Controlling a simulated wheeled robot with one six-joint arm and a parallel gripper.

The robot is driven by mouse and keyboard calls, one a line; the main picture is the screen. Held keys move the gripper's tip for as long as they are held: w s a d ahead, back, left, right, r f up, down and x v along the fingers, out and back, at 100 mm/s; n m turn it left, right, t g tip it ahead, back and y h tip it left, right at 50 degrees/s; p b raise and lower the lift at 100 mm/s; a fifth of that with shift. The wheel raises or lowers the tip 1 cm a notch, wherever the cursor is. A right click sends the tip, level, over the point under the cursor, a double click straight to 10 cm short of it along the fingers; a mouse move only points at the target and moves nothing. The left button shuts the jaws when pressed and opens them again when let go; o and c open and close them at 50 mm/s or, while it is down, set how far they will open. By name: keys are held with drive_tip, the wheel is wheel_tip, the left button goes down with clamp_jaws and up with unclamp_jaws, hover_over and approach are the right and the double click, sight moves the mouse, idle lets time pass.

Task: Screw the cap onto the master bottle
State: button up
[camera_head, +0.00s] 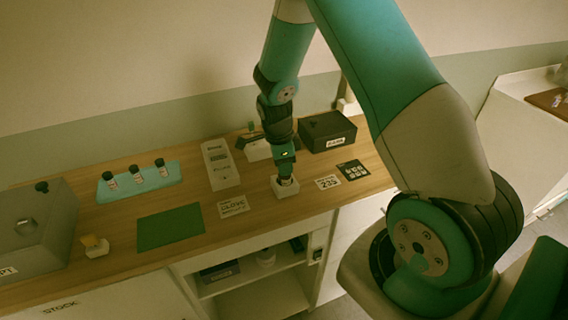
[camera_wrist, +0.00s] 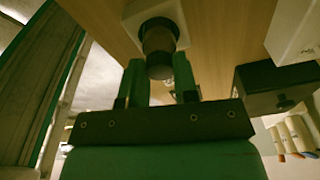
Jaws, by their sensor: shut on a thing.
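My gripper (camera_head: 286,174) points straight down over a small white block (camera_head: 287,191) near the front edge of the wooden counter. In the wrist view my gripper (camera_wrist: 158,68) has its two green fingers on either side of a dark round cap (camera_wrist: 160,71), shut on it. Beyond the cap is the brownish body of the master bottle (camera_wrist: 157,38), standing in the white block (camera_wrist: 137,12). Cap and bottle are in line. I cannot tell whether the threads are engaged. In the head view the fingers hide most of the bottle.
A teal rack (camera_head: 139,184) with three capped bottles stands left, behind a green mat (camera_head: 170,228). A white box (camera_head: 221,164) and a dark box (camera_head: 327,131) stand behind my gripper. Labels (camera_head: 328,182) lie flat nearby. A grey box (camera_head: 38,235) is at far left.

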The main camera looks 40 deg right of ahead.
drive_tip(key=o, duration=1)
drive_tip(key=shift+c, duration=0.2)
drive_tip(key=shift+c, duration=0.3)
drive_tip(key=shift+r+p, duration=2.45)
drive_tip(key=shift+r, duration=1.05)
